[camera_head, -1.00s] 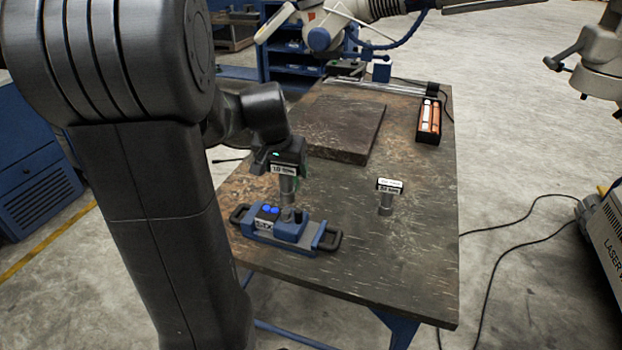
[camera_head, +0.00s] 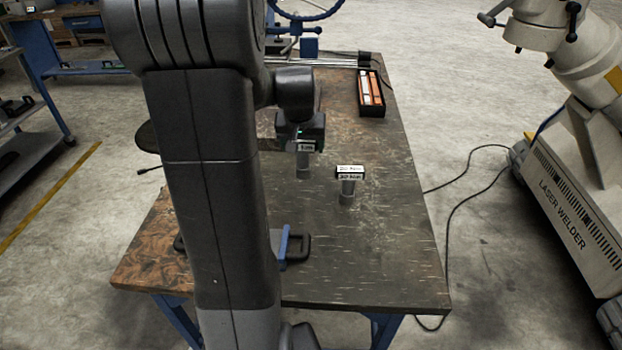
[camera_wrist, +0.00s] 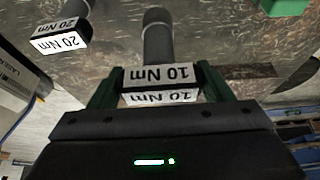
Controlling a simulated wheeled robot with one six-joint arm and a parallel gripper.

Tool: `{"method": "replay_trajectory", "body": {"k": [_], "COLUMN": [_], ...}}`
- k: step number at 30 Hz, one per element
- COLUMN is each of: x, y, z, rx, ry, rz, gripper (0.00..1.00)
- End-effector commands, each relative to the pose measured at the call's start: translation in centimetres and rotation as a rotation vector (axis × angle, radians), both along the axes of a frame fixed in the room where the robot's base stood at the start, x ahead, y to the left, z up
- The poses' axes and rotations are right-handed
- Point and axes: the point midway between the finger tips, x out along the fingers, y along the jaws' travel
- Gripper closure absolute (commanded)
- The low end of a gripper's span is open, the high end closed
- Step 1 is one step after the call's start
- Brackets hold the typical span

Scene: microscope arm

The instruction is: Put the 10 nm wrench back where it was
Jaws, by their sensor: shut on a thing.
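The 10 Nm wrench (camera_wrist: 158,75) is between the green fingers of my gripper (camera_wrist: 160,92) in the wrist view, its labelled head gripped and its grey shaft pointing away. In the head view the wrench (camera_head: 303,160) hangs shaft down below my gripper (camera_head: 303,138), over the table. I cannot tell whether its lower end touches the tabletop. The 20 Nm wrench (camera_head: 348,185) stands upright on the table just right of it, and shows at the upper left of the wrist view (camera_wrist: 62,38).
The worn table (camera_head: 380,245) has free room at its right and front. A blue fixture with black handles (camera_head: 290,246) is mostly hidden behind my arm. A black box with orange and white items (camera_head: 371,93) is at the back right. A laser welder (camera_head: 560,190) stands to the right.

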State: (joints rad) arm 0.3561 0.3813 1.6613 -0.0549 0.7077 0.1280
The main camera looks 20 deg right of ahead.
Motion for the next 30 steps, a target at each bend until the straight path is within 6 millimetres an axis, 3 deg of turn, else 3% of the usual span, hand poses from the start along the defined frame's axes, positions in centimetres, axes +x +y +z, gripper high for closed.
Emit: {"method": "replay_trajectory", "body": {"k": [3, 15, 29, 30], "x": [0.0, 0.0, 0.0, 0.0], "y": [0.0, 0.0, 0.0, 0.0], "z": [-2.3, -6.9, -8.0, -7.8], "rx": [0.000, 0.000, -0.001, 0.000], "ry": [0.003, 0.002, -0.002, 0.000], "rz": [0.000, 0.000, -0.001, -0.001], "gripper": [0.64, 0.64, 0.64, 0.20]}}
